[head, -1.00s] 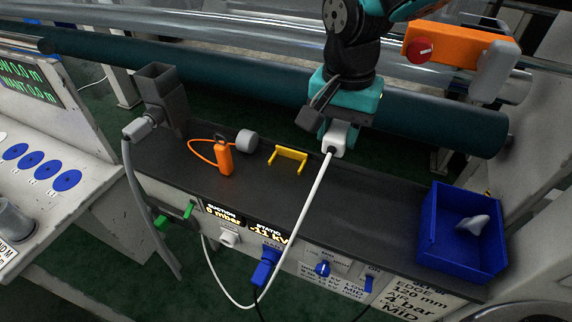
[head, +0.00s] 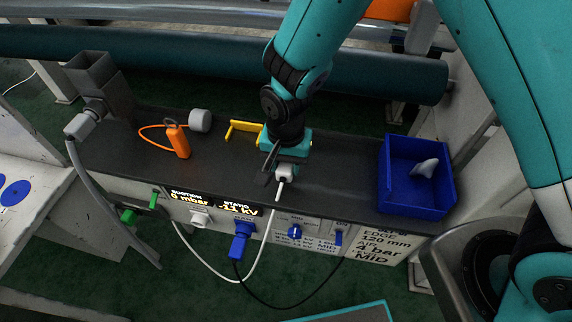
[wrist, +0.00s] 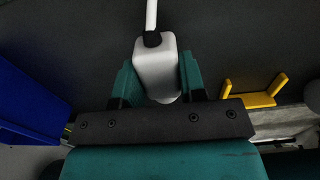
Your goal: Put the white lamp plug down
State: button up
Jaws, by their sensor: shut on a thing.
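The white lamp plug (wrist: 156,68) sits between the two teal fingers of my gripper (wrist: 157,85) in the wrist view, with its black collar and white cable pointing away. In the head view my gripper (head: 284,170) is shut on the plug (head: 285,172), low over the dark shelf near its front edge. The white cable hangs over that edge, loops down and rises toward a white socket (head: 200,218) on the front panel. I cannot tell whether the plug touches the shelf.
A yellow bracket (head: 243,129) is close left of my gripper. An orange tool (head: 178,141) and a grey cylinder (head: 200,120) stand farther left. A blue bin (head: 400,201) with a pale object is to the right. The dark shelf (head: 335,185) is clear between gripper and bin.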

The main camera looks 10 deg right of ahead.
jog(key=shift+f, duration=0.85)
jog(key=shift+f, duration=0.2)
jog(key=o, duration=1)
jog(key=shift+r, duration=0.1)
notch_tip(320, 180, up, 12)
jog(key=shift+r+b, duration=0.15)
jog(key=shift+b, duration=0.65)
